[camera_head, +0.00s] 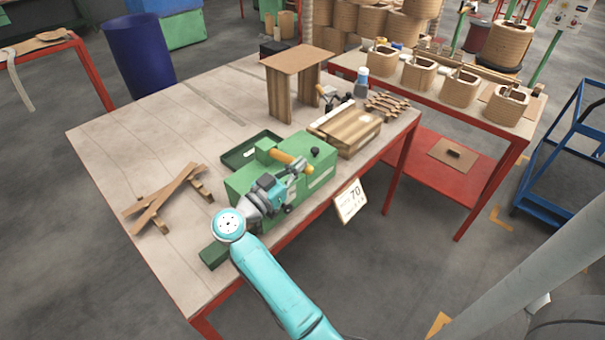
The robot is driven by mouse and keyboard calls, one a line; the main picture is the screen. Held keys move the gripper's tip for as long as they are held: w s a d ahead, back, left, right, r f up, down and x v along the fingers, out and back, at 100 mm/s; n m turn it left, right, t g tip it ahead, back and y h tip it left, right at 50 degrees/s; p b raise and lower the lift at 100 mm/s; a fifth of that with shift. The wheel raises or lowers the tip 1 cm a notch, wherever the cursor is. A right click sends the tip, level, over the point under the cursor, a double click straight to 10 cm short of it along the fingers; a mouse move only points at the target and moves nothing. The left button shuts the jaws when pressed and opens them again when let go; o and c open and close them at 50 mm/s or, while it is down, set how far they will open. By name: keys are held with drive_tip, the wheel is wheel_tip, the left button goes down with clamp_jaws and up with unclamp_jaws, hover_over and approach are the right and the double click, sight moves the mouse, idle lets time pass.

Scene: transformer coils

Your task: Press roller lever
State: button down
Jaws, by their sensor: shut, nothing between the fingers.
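A green machine (240,184) sits along the front edge of the wooden table. An orange-yellow roller (283,157) lies across its top, and a black knob (315,152) stands up to the right of it. I take the roller to be part of the roller lever; the rest of the lever is hard to make out. My gripper (299,166) is over the machine, with its fingertips close to the right end of the roller. It is shut and holds nothing. I cannot tell whether it touches the roller. My wrist hides part of the machine.
A dark green tray (240,156) lies behind the machine. A wooden box (347,133) and a wooden stand (278,95) are to the right and behind. Crossed wooden strips (160,204) lie left. The table's (110,137) back left is mostly clear.

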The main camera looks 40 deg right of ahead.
drive_tip(key=a+f, duration=0.1)
drive_tip(key=a, duration=0.7)
drive_tip(key=shift+a, duration=0.15)
drive_tip(key=shift+s+f, duration=0.1)
drive_tip(key=shift+s, duration=0.05)
idle(0.6)
drive_tip(key=s+a+f+n+t+y, duration=0.3)
drive_tip(key=s+a+n+t+y, duration=0.1)
drive_tip(key=s, duration=0.8)
drive_tip(key=s+a+f+n+t+y, duration=0.3)
drive_tip(key=s+a+n+t+y, duration=0.2)
drive_tip(key=s, duration=0.8)
drive_tip(key=s+a+f+n+t+y, duration=0.2)
drive_tip(key=s+a+n+t+y, duration=0.2)
drive_tip(key=s+n+y, duration=0.4)
drive_tip(key=s+t+y, duration=0.1)
drive_tip(key=s+y, duration=0.1)
drive_tip(key=s, duration=0.3)
drive_tip(key=shift+a+f+y, duration=0.3)
drive_tip(key=shift+f, duration=0.1)
